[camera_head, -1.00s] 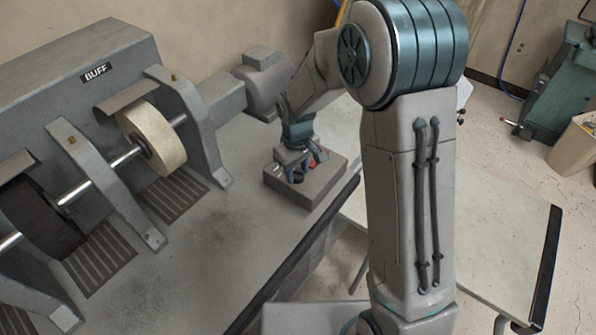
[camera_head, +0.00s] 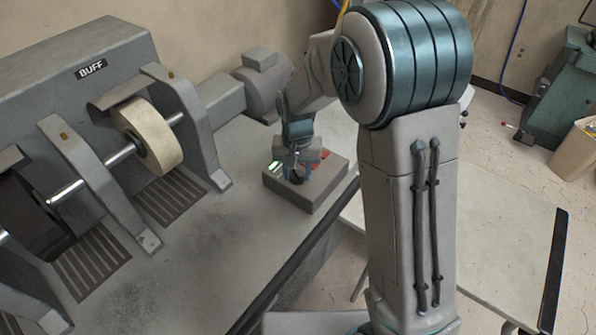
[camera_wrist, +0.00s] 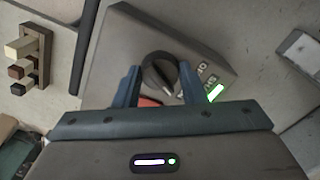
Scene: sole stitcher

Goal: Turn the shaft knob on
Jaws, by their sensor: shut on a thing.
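The shaft knob (camera_wrist: 158,72) is a round black dial on top of a grey control box (camera_wrist: 112,62). In the wrist view my gripper (camera_wrist: 159,68) has one finger on each side of the knob and is shut on it. A pale mark on the knob points to the lower right. A green light (camera_wrist: 216,92) glows on the box beside the small printed labels, which I cannot read for sure. In the head view my gripper (camera_head: 297,174) reaches down onto the control box (camera_head: 322,188), and the green light (camera_head: 275,167) shows at its left.
The box stands on a grey bench (camera_head: 222,248) near its front edge. The buffing machine (camera_head: 75,100) with its pale wheel (camera_head: 150,138) is to the left. A motor (camera_head: 263,85) lies behind the box. A red part (camera_wrist: 150,102) shows on the box by the knob.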

